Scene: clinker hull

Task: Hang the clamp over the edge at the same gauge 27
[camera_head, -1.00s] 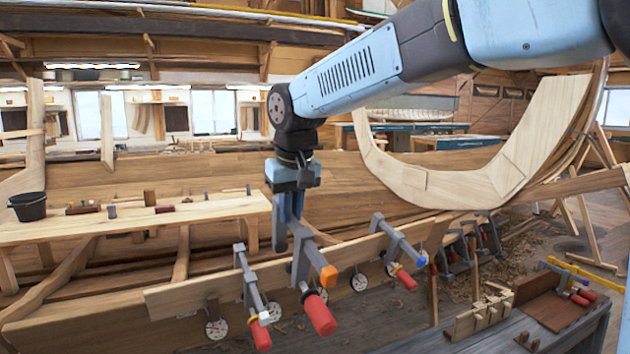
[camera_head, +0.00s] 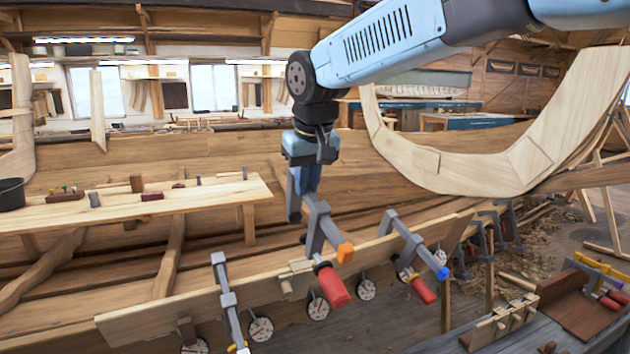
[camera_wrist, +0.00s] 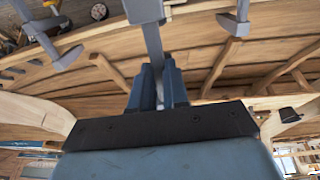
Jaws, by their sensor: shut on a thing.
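My gripper (camera_head: 304,188) points down and is shut on a grey bar clamp (camera_head: 316,228) with an orange end and a red handle. In the wrist view the clamp's grey bar (camera_wrist: 153,45) stands between the blue fingers (camera_wrist: 156,90). The held clamp is at the upper edge of a long plank (camera_head: 190,300); I cannot tell whether it touches. Several round dial gauges sit along the plank, one (camera_head: 318,307) just below the held clamp's red handle and another (camera_head: 367,290) to its right. Their numbers are too small to read.
A second clamp (camera_head: 227,295) hangs on the plank to the left. A blue-ended clamp (camera_head: 415,247) hangs to the right. A wooden peg clamp (camera_head: 293,279) sits close left of the held one. A bench (camera_head: 130,207) with small tools stands behind; a dark worktop (camera_head: 450,340) is at front right.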

